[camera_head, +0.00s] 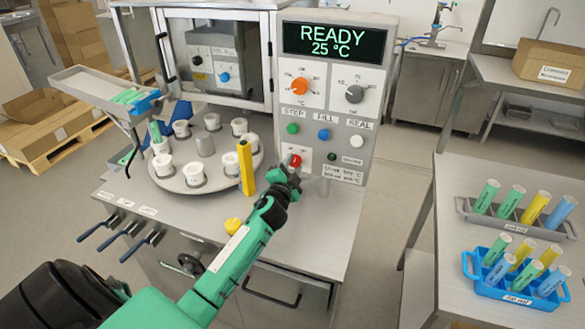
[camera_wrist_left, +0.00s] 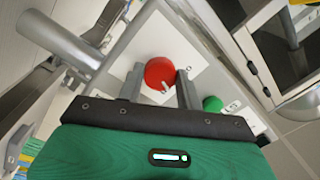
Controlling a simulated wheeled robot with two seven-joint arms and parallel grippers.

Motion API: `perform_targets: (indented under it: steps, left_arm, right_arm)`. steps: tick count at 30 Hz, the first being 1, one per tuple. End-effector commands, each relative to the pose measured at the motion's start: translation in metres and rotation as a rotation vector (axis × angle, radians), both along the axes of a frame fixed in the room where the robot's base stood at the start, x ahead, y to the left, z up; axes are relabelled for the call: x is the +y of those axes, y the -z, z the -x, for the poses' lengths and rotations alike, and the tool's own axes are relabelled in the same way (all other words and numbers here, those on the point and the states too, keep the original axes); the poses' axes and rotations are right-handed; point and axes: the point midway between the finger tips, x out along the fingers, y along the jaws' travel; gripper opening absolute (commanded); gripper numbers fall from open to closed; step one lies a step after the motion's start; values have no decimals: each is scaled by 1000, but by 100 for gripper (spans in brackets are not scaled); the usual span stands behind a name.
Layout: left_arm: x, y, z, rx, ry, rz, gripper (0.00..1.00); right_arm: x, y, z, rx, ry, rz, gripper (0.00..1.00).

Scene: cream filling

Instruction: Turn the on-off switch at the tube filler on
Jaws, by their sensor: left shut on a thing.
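The tube filler's control panel (camera_head: 339,83) stands at the middle of the head view, with a lit display (camera_head: 334,41) reading READY 25 °C. The red on-off switch (camera_head: 296,160) is low on the panel's left side. In the left wrist view the red knob (camera_wrist_left: 160,73) has a pale pointer mark and sits between my two fingers. My left gripper (camera_head: 290,172) is at the switch and shut on the red knob; it also shows in the left wrist view (camera_wrist_left: 161,88). The right gripper is not in view.
Left of my gripper are a yellow post (camera_head: 246,168) and a round turntable (camera_head: 215,182) with several white cups. An orange dial (camera_head: 300,86), grey dial (camera_head: 354,94) and green button (camera_head: 292,128) sit above the switch. Tube racks stand on the right table (camera_head: 450,215).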

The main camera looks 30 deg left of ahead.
Motion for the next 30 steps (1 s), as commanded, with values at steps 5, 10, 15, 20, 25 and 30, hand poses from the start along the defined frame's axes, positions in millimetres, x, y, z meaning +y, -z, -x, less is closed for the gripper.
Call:
perform_targets:
  steps: [5, 10, 15, 20, 25, 30]
  left_arm:
    - [0, 1, 0, 27, 1, -104, 13]
    - [0, 1, 0, 41, 1, -169, 13]
    - [0, 1, 0, 49, 1, -201, 13]
    - [0, 1, 0, 52, 0, -210, 13]
    - [0, 1, 0, 53, 0, -211, 13]
    - [0, 1, 0, 52, 0, -210, 44]
  right_arm:
    - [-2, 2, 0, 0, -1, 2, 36]
    - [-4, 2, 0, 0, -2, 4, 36]
    - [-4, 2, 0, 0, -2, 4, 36]
    - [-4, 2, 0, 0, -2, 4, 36]
    - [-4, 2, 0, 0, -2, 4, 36]
    - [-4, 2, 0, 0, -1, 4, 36]
